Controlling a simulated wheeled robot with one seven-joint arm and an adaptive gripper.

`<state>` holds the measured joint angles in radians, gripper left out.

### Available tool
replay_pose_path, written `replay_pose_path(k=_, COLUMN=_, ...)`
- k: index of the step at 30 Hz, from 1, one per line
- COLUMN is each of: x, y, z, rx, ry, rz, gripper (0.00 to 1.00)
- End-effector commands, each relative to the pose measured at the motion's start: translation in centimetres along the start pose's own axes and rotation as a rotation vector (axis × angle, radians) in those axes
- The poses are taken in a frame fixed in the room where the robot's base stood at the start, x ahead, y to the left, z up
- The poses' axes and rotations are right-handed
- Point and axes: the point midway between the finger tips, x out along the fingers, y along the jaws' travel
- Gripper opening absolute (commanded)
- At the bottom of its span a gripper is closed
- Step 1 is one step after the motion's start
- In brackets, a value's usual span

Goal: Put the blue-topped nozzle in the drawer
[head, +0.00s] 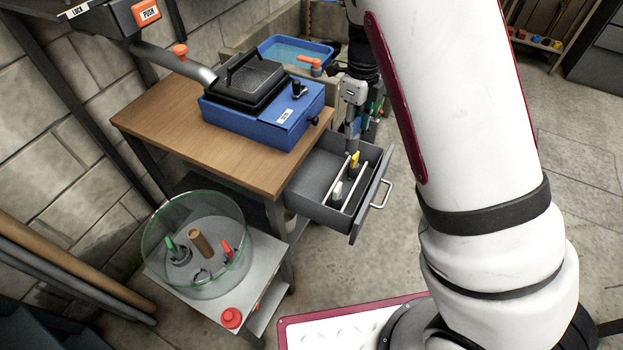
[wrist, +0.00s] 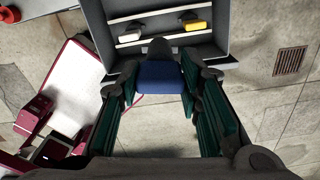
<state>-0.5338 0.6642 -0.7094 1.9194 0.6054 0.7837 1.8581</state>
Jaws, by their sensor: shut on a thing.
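My gripper (wrist: 161,88) is shut on the blue-topped nozzle (wrist: 160,74), with a green-padded finger on either side of its blue top. The nozzle's dark grey end points toward the drawer in the wrist view. The grey drawer (head: 312,176) is pulled open below the wooden-topped bench, and it also shows in the wrist view (wrist: 237,28). In the head view my gripper (head: 354,128) hangs over the drawer's far right part, and the nozzle is hard to make out there. Pale dividers cross the drawer, where a yellow-topped piece (head: 354,160) and a white-topped piece (head: 337,190) lie.
A blue machine with a black lid (head: 262,105) stands on the bench (head: 165,125). A clear round tub (head: 195,240) with coloured pieces stands on a lower stand at left. A blue basin (head: 295,50) is behind. The drawer's handle (head: 381,196) juts out right.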

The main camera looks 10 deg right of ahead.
Motion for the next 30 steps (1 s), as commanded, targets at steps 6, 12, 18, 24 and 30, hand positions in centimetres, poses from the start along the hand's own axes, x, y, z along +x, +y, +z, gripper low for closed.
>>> replay_pose_path(k=6, x=0.6, y=-0.2, z=0.2, rx=0.195, ry=-0.001, rz=-0.001, gripper=0.0)
replay_pose_path(k=12, x=3.8, y=-0.1, z=0.1, rx=0.222, ry=0.004, rz=0.001, gripper=0.0)
replay_pose_path(k=18, x=8.7, y=-0.2, z=0.1, rx=0.221, ry=0.003, rz=0.0, gripper=0.0)
replay_pose_path(k=24, x=12.7, y=-0.2, z=0.1, rx=0.22, ry=0.001, rz=0.0, gripper=0.0)
replay_pose_path(k=30, x=14.1, y=-0.2, z=0.2, rx=0.217, ry=-0.001, rz=-0.002, gripper=0.0)
